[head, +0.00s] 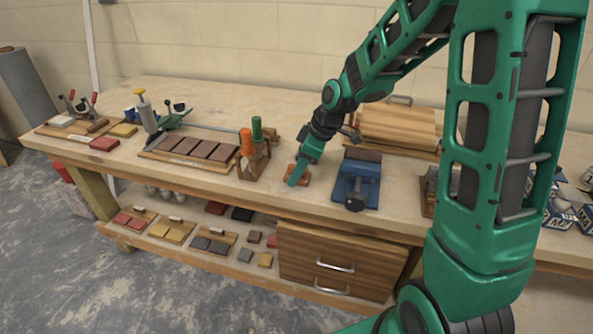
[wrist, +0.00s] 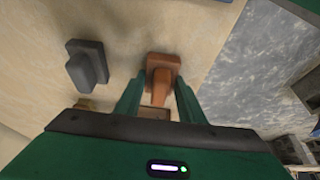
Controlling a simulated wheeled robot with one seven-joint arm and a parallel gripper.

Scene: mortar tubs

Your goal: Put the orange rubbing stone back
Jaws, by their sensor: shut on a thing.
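The orange rubbing stone (head: 303,181) is at the workbench's front part, near its edge. In the wrist view the orange stone (wrist: 163,64) shows a wide base and a narrower raised grip between my fingers. My gripper (head: 296,177) points down and is shut on the stone; its two green fingers flank the stone in the wrist view (wrist: 159,95). The stone is at or just above the bench top; I cannot tell whether it touches. A grey block of similar shape (wrist: 87,65) lies on the bench beside it. A brown piece (wrist: 155,113) shows partly below the stone.
A blue vise (head: 357,181) stands close to the right of my gripper. A wooden holder with orange and green handles (head: 252,163) stands close to the left. A board with brown tiles (head: 190,151) lies farther left. The lower shelf (head: 215,247) holds coloured blocks.

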